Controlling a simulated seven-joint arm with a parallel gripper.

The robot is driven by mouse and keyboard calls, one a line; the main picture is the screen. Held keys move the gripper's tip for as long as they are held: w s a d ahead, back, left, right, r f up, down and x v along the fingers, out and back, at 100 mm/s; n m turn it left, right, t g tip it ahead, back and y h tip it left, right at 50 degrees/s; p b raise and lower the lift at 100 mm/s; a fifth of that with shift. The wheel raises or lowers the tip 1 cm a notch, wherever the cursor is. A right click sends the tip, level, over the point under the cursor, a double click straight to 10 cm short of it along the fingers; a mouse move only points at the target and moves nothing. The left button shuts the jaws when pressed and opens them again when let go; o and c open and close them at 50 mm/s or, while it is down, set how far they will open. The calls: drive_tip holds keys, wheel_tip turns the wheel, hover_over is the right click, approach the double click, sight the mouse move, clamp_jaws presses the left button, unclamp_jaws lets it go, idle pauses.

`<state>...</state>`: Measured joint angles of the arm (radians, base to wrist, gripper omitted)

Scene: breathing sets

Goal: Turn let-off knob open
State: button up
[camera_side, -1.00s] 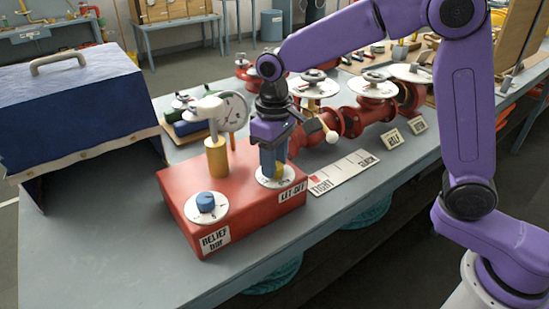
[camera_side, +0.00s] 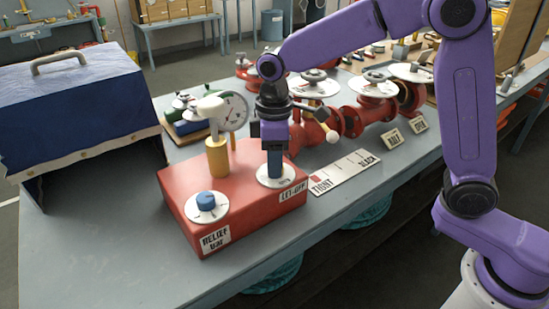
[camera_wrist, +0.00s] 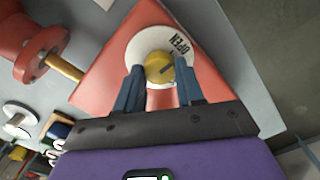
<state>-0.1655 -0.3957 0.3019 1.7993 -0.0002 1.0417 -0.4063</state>
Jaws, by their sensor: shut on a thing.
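The let-off knob (camera_wrist: 155,66) is yellow with a dark pointer line. It sits on a round white dial (camera_wrist: 146,39) marked OPEN. In the wrist view the line points right and slightly up, a little below the word OPEN. My gripper (camera_wrist: 160,70) is shut on the knob, one blue finger on each side. In the side view my gripper (camera_side: 275,172) stands upright over the white dial (camera_side: 288,182) beside the LET-OFF label (camera_side: 293,191). There the fingers hide the knob. The dial is on a red box (camera_side: 245,205).
A blue knob (camera_side: 206,201) on another white dial stands at the box's front left, by the RELIEF label (camera_side: 215,239). A yellow post (camera_side: 217,157) and a gauge (camera_side: 233,112) stand close left of my gripper. A TIGHT–SLACK plate (camera_side: 345,172) lies to the right.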

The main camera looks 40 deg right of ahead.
drive_tip(key=shift+w+r, duration=0.1)
drive_tip(key=o, duration=1)
drive_tip(key=shift+o, duration=0.2)
wheel_tip(320, 180, up, 17)
drive_tip(key=shift+r, duration=0.15)
idle(0.3)
drive_tip(key=s+d+f, duration=0.5)
drive_tip(key=s+f, duration=0.1)
drive_tip(key=s, duration=0.3)
drive_tip(key=s+d+f+n, duration=0.1)
drive_tip(key=s+d+f, duration=0.4)
drive_tip(key=s, duration=0.4)
drive_tip(key=s+d+f, duration=0.6)
drive_tip(key=s+f, duration=0.1)
drive_tip(key=s, duration=0.2)
drive_tip(key=shift+s+f+n, duration=0.15)
drive_tip(key=shift+n, duration=0.15)
